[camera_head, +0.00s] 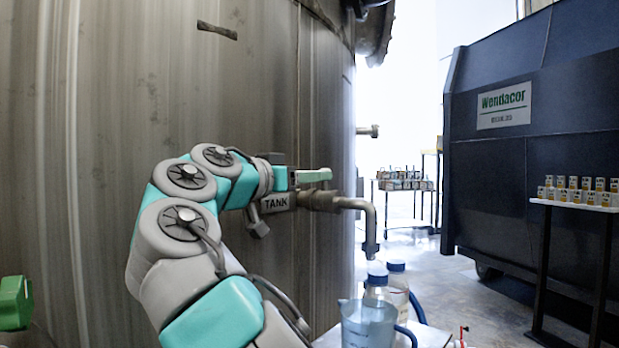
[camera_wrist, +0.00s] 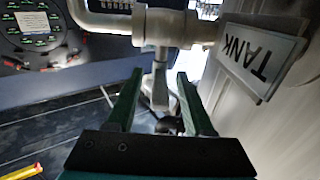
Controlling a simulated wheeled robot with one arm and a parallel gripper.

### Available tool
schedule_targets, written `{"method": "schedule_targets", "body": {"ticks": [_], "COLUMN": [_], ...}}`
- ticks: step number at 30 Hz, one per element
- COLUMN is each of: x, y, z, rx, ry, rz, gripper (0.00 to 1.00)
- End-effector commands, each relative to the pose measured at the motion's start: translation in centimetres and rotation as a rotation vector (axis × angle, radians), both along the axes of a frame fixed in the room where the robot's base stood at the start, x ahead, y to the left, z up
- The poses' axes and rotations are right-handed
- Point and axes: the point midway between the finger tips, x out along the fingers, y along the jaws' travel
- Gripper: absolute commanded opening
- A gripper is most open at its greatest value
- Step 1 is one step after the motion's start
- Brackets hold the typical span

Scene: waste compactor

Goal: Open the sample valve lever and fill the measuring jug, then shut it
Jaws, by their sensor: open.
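The sample valve, a grey pipe fitting on the tank wall, has a spout (camera_head: 371,230) that bends down. No stream shows below it. The measuring jug (camera_head: 367,325), clear bluish with a blue handle, stands under the spout area; I cannot tell its fill level. My gripper (camera_head: 315,176) is at the valve by the TANK tag (camera_head: 274,203). In the wrist view my gripper (camera_wrist: 160,73) is open, with a grey lever-like piece (camera_wrist: 160,90) appearing between its green fingers. Contact is unclear. The pipe (camera_wrist: 110,20) and TANK tag (camera_wrist: 258,62) also show there.
Blue-capped bottles (camera_head: 397,288) stand just behind the jug. The tank wall (camera_head: 110,130) is close behind my arm. A dark compactor (camera_head: 540,100) and a stand with small yellow-labelled jars (camera_head: 575,200) are at right. The floor between is open.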

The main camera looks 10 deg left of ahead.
Motion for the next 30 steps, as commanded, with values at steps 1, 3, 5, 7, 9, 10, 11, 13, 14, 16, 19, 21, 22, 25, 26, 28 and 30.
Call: {"method": "schedule_targets", "body": {"ticks": [1, 3, 5, 7, 9, 10, 11, 13, 14, 16, 19, 21, 22, 25, 26, 28, 30], "x": [0.09, 0.09, 0.08, 0.07, 0.07, 0.07, 0.07, 0.08, 0.08, 0.08, 0.08, 0.07, 0.06, 0.06, 0.07, 0.07, 0.07], "y": [-0.05, -0.04, -0.04, -0.03, -0.03, -0.03, -0.03, -0.02, -0.02, -0.02, -0.02, -0.02, -0.01, -0.01, -0.02, -0.02, -0.02], "z": [0.00, 0.00, 0.00, -0.01, -0.01, -0.01, -0.01, -0.02, -0.02, -0.03, -0.03, -0.03, -0.02, -0.02, -0.03, -0.03, -0.03], "rx": [0.000, 0.000, 0.000, 0.000, 0.000, 0.000, 0.000, -0.001, -0.001, -0.001, -0.001, -0.001, -0.001, -0.001, -0.001, -0.001, -0.001], "ry": [0.000, 0.000, 0.000, 0.000, 0.000, 0.000, 0.000, 0.001, 0.001, 0.001, 0.001, 0.001, 0.001, 0.001, 0.001, 0.001, 0.001], "rz": [0.000, 0.000, 0.000, 0.000, 0.000, 0.000, 0.000, 0.000, 0.000, 0.000, 0.000, 0.000, 0.000, 0.000, 0.000, 0.000, 0.000], "gripper": [0.53, 0.53, 0.53, 0.50, 0.42, 0.39, 0.36, 0.28, 0.24, 0.17, 0.05, 0.00, 0.00, 0.00, 0.00, 0.00, 0.00]}}
